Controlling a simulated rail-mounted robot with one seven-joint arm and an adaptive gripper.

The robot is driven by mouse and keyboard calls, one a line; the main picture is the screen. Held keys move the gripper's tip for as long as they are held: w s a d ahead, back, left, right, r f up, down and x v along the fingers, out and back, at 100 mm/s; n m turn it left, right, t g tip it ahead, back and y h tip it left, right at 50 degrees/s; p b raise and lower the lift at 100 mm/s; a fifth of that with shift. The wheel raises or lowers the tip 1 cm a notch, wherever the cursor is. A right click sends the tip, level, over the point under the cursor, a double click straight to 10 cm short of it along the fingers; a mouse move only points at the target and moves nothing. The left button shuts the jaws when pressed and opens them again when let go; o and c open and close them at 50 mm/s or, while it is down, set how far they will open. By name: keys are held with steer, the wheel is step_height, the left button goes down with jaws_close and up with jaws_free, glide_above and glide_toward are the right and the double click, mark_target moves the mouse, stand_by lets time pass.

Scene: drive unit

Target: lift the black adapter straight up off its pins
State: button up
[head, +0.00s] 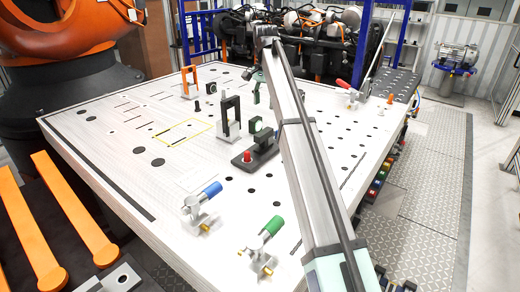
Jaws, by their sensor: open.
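The black adapter (231,113) looks like an upright black arch. It stands on a small light block (229,137) on the white table, left of the middle in the head view. Its pins are too small to make out. My long grey arm crosses the picture from the lower right up to a dark joint at the top middle, to the right of the black adapter. Nothing is seen touching the black adapter.
An orange arch (189,80) stands behind and left. A greenish arch (258,88) is partly hidden by my arm. A dark fixture with a red knob (251,155) is close in front. Blue (209,192) and green (271,228) handled clamps stand nearer. The table's left side is clear.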

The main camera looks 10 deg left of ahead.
mark_target(264, 132)
step_height(264, 132, down, 10)
steer(key=p, duration=0.2)
steer(key=shift+p, duration=0.3)
steer(key=shift+a+f+p, duration=0.15)
steer(key=shift+f+p, duration=1.05)
steer(key=shift+f, duration=1.55)
steer(key=shift+r, duration=0.1)
jaws_close()
